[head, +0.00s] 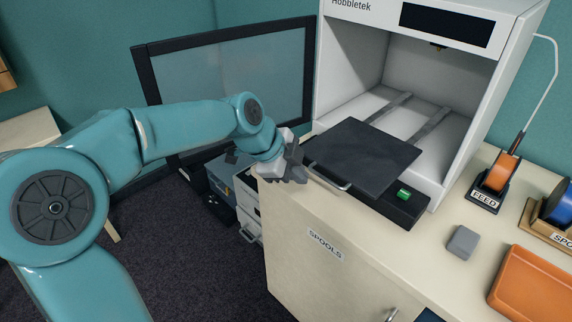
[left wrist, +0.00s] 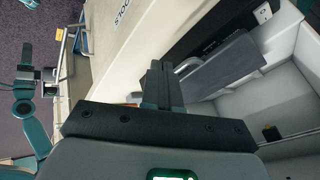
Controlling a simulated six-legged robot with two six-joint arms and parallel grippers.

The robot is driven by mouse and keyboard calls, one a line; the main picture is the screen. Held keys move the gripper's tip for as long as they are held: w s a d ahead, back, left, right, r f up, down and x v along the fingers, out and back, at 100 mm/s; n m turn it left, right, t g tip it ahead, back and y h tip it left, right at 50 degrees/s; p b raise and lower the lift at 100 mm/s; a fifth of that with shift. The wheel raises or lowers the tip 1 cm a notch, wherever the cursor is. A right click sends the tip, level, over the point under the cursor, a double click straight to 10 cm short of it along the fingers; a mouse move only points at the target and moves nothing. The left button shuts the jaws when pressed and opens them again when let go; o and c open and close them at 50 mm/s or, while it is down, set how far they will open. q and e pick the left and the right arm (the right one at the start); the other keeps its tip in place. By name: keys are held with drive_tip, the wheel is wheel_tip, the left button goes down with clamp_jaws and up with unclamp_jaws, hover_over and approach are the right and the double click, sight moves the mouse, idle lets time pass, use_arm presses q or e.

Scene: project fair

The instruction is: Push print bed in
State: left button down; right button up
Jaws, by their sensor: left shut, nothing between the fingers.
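The print bed (head: 365,156) is a dark flat plate sticking out of the front of the white printer (head: 345,60). A metal handle (head: 330,178) is on its front edge. The bed also shows in the left wrist view (left wrist: 225,66), with its handle (left wrist: 186,65) close beside my fingers. My left gripper (head: 300,168) is shut and empty at the bed's front left, near the handle. I cannot tell whether it touches. In the left wrist view, the closed fingers (left wrist: 160,78) point toward the cabinet and bed.
A dark-framed clear panel (head: 225,85) stands left of the printer. The printer sits on a cream cabinet (head: 300,275) labelled SPOOLS. A grey block (head: 462,242), an orange tray (head: 535,290), a FEED stand (head: 485,200) and a blue spool (head: 562,205) are on the right.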

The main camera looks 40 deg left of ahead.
use_arm(q)
drive_tip(key=shift+w+a+f, duration=0.1)
drive_tip(key=shift+w+a, duration=0.1)
drive_tip(key=shift+w, duration=0.45)
drive_tip(key=shift+w+a+f, duration=0.1)
drive_tip(key=shift+w+a, duration=0.05)
drive_tip(key=shift+w, duration=0.45)
use_arm(e)
drive_tip(key=shift+r, duration=0.45)
use_arm(q)
drive_tip(key=shift+w, duration=0.15)
